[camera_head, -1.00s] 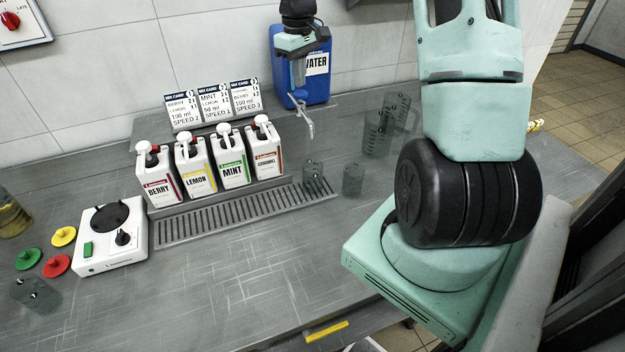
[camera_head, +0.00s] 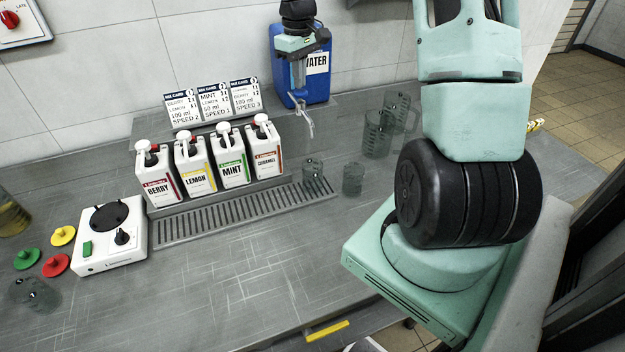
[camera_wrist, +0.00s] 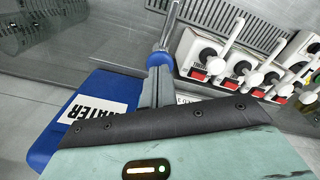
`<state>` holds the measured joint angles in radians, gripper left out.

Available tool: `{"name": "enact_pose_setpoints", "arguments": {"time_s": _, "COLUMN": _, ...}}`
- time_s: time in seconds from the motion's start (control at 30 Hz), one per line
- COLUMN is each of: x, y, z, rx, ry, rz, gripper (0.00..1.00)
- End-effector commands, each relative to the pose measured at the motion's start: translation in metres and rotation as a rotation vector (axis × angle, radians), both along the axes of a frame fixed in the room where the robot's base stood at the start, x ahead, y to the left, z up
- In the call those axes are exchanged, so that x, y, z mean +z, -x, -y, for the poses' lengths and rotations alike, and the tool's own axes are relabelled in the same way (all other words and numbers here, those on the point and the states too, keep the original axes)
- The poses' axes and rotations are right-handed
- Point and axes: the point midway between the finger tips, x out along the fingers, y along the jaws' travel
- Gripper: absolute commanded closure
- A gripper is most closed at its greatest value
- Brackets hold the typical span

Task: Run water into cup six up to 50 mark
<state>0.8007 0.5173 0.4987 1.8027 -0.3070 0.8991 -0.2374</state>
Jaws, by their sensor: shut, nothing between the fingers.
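The blue water container (camera_head: 315,88) stands on the raised ledge at the back, and it also shows in the wrist view (camera_wrist: 62,140). Its metal tap (camera_head: 307,124) hangs over the front. My gripper (camera_head: 299,92) points down at the tap, shut with nothing between its fingers; in the wrist view its fingers (camera_wrist: 157,84) are beside the tap's metal (camera_wrist: 168,28). A clear cup (camera_head: 313,177) stands at the right end of the drip tray, below the tap. Another clear cup (camera_head: 353,179) stands just right of it. I cannot read cup numbers, marks or any water level.
Berry, lemon, mint and caramel jugs (camera_head: 233,162) line the ledge behind the slotted drip tray (camera_head: 225,215), with recipe cards (camera_head: 212,102) above. Two larger clear jugs (camera_head: 378,134) stand right. A white mixer (camera_head: 112,238), coloured lids (camera_head: 63,236) and another cup (camera_head: 34,294) are left. The front counter is clear.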

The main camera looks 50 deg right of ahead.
Motion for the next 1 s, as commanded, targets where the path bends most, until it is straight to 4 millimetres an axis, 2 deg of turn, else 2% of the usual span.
{"name": "enact_pose_setpoints", "arguments": {"time_s": 0.67, "x": -0.021, "y": 0.000, "z": 0.000, "rx": 0.000, "ry": -0.001, "rz": 0.000, "gripper": 1.00}}
{"name": "enact_pose_setpoints", "arguments": {"time_s": 1.0, "x": -0.020, "y": 0.000, "z": 0.000, "rx": 0.000, "ry": -0.001, "rz": 0.000, "gripper": 1.00}}
